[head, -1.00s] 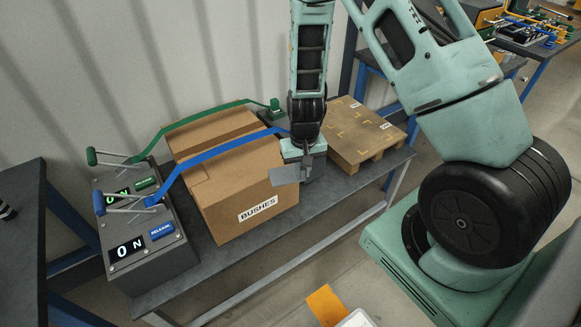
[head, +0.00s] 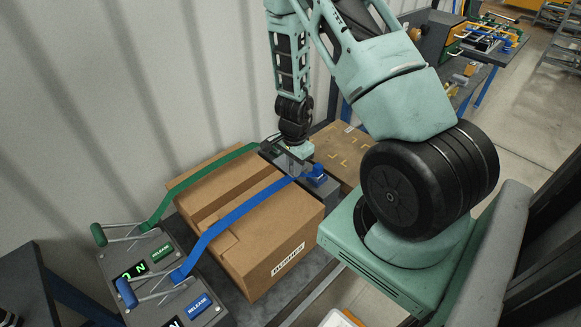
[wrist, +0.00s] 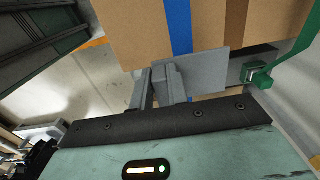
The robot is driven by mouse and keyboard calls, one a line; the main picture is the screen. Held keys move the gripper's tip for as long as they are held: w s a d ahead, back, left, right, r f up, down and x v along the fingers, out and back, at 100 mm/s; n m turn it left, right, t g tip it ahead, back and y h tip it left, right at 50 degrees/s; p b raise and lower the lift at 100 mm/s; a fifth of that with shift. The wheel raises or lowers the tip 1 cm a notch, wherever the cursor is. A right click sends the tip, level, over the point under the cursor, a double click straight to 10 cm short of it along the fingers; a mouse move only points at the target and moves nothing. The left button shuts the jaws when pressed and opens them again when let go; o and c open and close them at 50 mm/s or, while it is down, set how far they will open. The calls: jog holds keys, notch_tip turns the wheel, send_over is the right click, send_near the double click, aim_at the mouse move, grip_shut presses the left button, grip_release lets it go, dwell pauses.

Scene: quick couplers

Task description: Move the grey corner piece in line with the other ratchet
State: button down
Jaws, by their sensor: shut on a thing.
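The grey corner piece (wrist: 208,72) is a flat plate in the wrist view, lying across the blue strap (wrist: 180,28) at the cardboard box's edge. My gripper (wrist: 158,82) is shut on it. In the head view my gripper (head: 299,153) is low at the box's far end, between the straps; the piece is largely hidden there. The two ratchets, with a green handle (head: 99,235) and a blue handle (head: 126,293), stand on the grey console. Whether the piece touches the box is unclear.
The box (head: 280,246) lies under the green strap (head: 205,174) and the blue strap. A blue strap end fitting (head: 317,172) is close to my gripper; a green one (wrist: 260,78) shows in the wrist view. A pallet with a flat carton (head: 345,146) stands beyond.

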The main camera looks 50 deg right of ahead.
jog(key=b, duration=0.6)
send_over(293, 196)
notch_tip(293, 196, down, 6)
jog(key=shift+s+r, duration=0.1)
jog(key=shift+f, duration=2.3)
dwell(2.3)
jog(key=c, duration=1.3)
grip_release()
notch_tip(293, 196, up, 17)
jog(key=shift+r+p, duration=0.2)
jog(key=shift+p, duration=0.75)
